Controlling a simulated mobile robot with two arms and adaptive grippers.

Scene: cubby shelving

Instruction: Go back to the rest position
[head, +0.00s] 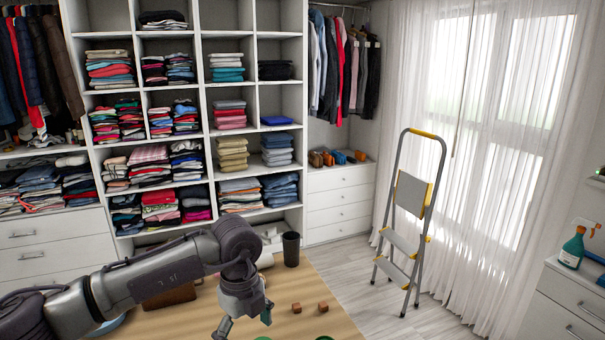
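My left arm reaches in from the lower left over a wooden table (335,318). My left gripper (245,321) points down over the table, its two fingertips apart. I see nothing between the fingers, though the picture's lower edge is close. My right gripper is not in view.
A dark cup (291,249) stands at the table's back edge. A brown box (170,297) is partly behind my arm. Cubby shelving (202,110) with folded clothes stands behind. A stepladder (411,215) stands right, on open floor (360,266). A drawer cabinet (560,300) is far right.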

